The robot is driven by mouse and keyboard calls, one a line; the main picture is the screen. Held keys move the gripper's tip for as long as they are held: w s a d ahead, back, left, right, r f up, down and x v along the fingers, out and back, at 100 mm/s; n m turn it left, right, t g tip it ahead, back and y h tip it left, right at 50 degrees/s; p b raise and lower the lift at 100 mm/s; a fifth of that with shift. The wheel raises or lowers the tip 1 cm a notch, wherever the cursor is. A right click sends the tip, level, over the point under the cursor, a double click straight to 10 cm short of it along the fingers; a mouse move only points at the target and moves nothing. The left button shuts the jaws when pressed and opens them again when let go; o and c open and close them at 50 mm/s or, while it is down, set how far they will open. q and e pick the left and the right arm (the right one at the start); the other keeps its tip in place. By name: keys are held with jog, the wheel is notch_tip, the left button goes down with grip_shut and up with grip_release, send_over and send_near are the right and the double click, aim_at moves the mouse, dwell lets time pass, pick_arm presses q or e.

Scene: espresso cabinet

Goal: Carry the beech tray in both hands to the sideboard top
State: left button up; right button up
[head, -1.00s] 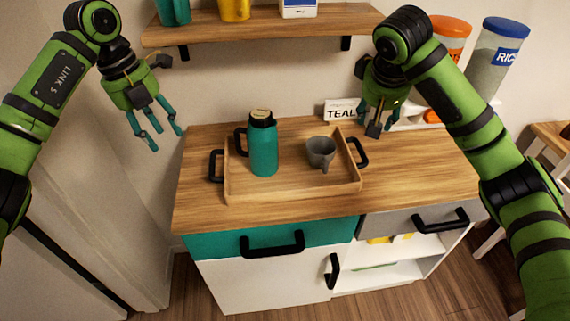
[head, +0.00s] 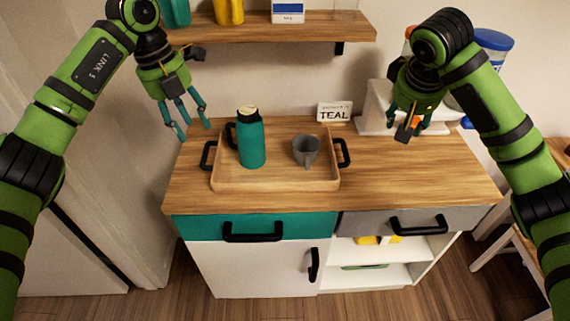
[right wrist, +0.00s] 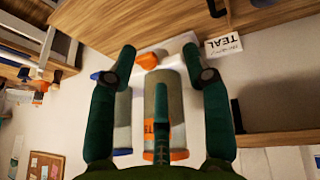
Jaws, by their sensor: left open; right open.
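The beech tray (head: 275,185) rests on the wooden sideboard top (head: 400,180), with a black handle at each short side. A teal flask (head: 251,143) stands upright in its left half. A grey mug (head: 306,151) stands in its right half. My left gripper (head: 188,125) is open and empty, above and behind the tray's left handle (head: 208,155). My right gripper (head: 408,130) is open and empty, to the right of the right handle (head: 344,152) and apart from it.
A TEAL sign (head: 334,112) stands behind the tray. A white stand (head: 375,110) and lidded canisters are at the back right, close behind my right gripper. A wall shelf (head: 280,30) hangs above. The sideboard top right of the tray is clear.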

jog(key=v, duration=1.1)
jog(key=shift+w, duration=0.2)
jog(key=shift+r, duration=0.1)
